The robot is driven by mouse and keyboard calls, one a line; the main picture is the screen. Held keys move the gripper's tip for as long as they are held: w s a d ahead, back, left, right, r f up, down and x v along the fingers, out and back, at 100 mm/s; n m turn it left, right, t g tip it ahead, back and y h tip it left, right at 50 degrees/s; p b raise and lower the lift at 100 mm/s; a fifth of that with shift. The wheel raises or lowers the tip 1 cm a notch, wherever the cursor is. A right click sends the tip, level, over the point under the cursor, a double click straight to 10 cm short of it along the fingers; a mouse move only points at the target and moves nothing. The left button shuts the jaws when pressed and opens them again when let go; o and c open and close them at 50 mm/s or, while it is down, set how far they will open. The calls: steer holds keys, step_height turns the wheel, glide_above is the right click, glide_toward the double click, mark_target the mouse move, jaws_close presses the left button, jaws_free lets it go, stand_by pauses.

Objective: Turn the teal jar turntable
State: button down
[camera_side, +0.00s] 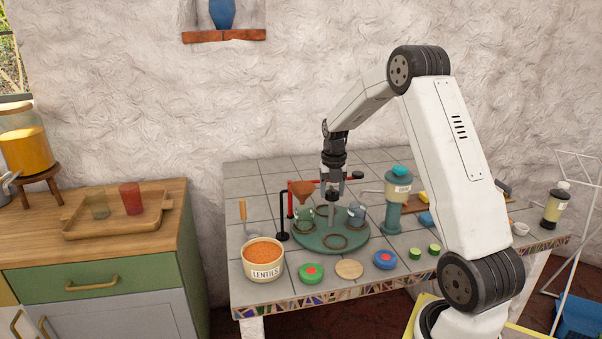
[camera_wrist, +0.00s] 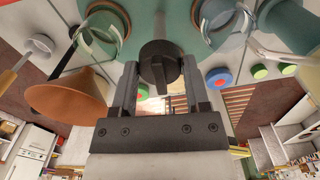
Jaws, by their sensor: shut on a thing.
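The teal turntable (camera_side: 330,250) lies on the tiled counter, with wooden rings and glass jars on its disc. One jar (camera_side: 304,214) stands at the left, below the brown funnel (camera_side: 301,188); another jar (camera_side: 357,215) is at the right. My gripper (camera_side: 334,194) is above the disc's middle. In the wrist view, my gripper (camera_wrist: 160,72) is shut on a dark knob (camera_wrist: 158,60), on the grey post at the turntable's centre. The teal disc (camera_wrist: 182,20) shows behind it, with a jar on either side. The far side of the disc is partly hidden.
A lentils tub (camera_side: 263,258), a green lid (camera_side: 311,273), a wooden disc (camera_side: 349,269) and a blue lid (camera_side: 386,259) lie along the front. A teal dispenser (camera_side: 396,200) stands close at the right. The funnel's stand (camera_side: 283,215) is close at the left.

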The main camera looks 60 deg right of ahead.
steer(key=shift+r, duration=0.1)
steer(key=shift+c, duration=0.3)
jaws_free()
steer(key=shift+r, duration=3.95)
steer(key=shift+a, duration=0.1)
steer(key=shift+w+a+f+m, duration=0.1)
steer(key=shift+w+a+m, duration=0.05)
steer(key=shift+a+m, duration=0.3)
steer(key=s+a+f+m+t, duration=0.1)
steer(key=s+a+f+m, duration=0.2)
steer(key=a+m, duration=0.5)
steer(key=s+a+f+m, duration=0.2)
steer(key=s+a+m, duration=0.2)
steer(key=a+m, duration=0.4)
steer(key=s+a+f+m+t, duration=0.1)
steer(key=s+a+f+m, duration=0.2)
steer(key=a+m, duration=0.5)
steer(key=a, duration=0.5)
steer(key=shift+s+a+f+m+t, duration=0.15)
steer(key=shift+a+f+m+t, duration=0.15)
steer(key=shift+a+f+m, duration=0.05)
